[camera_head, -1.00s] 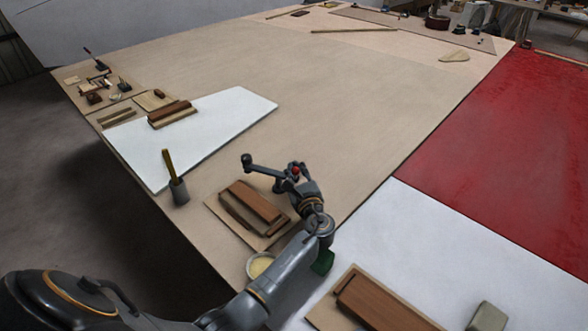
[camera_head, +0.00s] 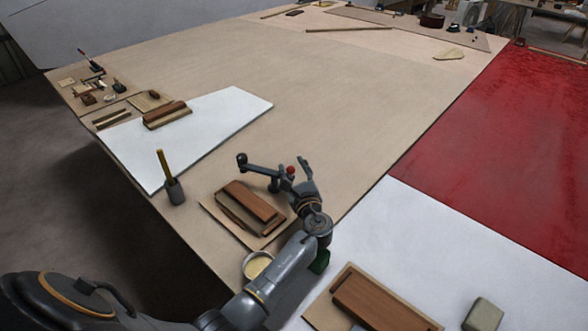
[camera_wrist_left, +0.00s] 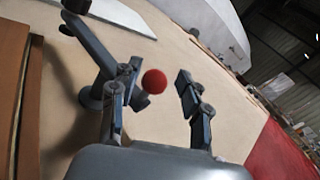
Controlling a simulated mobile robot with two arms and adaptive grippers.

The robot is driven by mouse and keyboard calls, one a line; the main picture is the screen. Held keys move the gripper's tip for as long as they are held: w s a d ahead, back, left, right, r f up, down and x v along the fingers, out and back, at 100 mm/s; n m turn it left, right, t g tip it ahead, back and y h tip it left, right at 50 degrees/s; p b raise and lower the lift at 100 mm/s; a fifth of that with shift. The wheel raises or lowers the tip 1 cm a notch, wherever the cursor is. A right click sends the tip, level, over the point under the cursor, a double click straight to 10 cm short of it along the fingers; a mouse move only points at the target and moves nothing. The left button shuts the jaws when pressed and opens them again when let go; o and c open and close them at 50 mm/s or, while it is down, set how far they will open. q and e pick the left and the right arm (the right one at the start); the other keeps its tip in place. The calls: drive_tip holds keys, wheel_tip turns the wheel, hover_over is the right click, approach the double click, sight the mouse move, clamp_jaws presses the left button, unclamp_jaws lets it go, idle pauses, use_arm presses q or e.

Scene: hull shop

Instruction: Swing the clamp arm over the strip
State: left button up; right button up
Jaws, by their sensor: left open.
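A dark clamp arm (camera_head: 262,169) with a round end reaches toward the back left, beyond the board with the brown wooden strip (camera_head: 250,201). The arm lies beside the strip, not over it. A red ball knob (camera_head: 291,169) stands near its right end. My left gripper (camera_head: 293,175) is open at this knob. In the left wrist view the red knob (camera_wrist_left: 154,82) shows between the two spread fingers (camera_wrist_left: 158,76), with a gap toward the right finger. The clamp arm (camera_wrist_left: 92,45) runs to the upper left there. My right gripper is out of view.
A grey cup with a brush (camera_head: 175,190) stands at the left table edge. A bowl (camera_head: 257,265) sits near my left forearm. Another brown block on a board (camera_head: 375,305) lies at the front right. The middle of the table is clear.

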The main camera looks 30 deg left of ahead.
use_arm(q)
drive_tip(key=v, duration=0.7)
drive_tip(key=shift+s+d, duration=0.15)
drive_tip(key=shift+d, duration=0.2)
